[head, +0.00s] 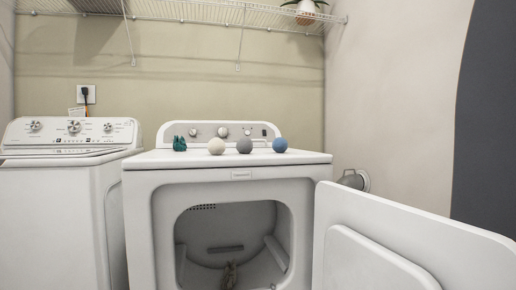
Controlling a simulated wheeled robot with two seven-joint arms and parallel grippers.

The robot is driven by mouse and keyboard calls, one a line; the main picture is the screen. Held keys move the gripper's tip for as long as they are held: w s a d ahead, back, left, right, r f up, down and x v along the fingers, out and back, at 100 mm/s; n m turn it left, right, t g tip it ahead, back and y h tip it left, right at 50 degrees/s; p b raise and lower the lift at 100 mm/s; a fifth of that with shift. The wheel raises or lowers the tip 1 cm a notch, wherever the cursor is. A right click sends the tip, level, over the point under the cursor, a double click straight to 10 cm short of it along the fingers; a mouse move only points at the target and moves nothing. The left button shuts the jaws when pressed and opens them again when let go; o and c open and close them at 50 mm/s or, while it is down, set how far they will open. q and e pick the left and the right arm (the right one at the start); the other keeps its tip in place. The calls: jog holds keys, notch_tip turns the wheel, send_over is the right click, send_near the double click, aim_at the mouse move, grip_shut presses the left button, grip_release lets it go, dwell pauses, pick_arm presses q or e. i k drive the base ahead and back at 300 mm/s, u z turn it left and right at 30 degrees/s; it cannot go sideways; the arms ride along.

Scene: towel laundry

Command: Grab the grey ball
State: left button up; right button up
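The grey ball (244,146) rests on top of the white dryer (145,163), near the middle of its top. It sits between a cream ball (216,146) on its left and a blue ball (280,145) on its right, with small gaps. Neither of my grippers shows in the head view, so nothing is seen near the ball.
A small teal object (179,144) stands left of the balls. The dryer door (410,240) hangs open toward the front right, and something greyish lies inside the drum (229,276). A white washer (50,215) stands left. A wire shelf (190,12) runs above.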

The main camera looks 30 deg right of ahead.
aim_at(244, 146)
jog(key=u, duration=1.6)
jog(key=i, duration=1.8)
jog(key=z, duration=3.2)
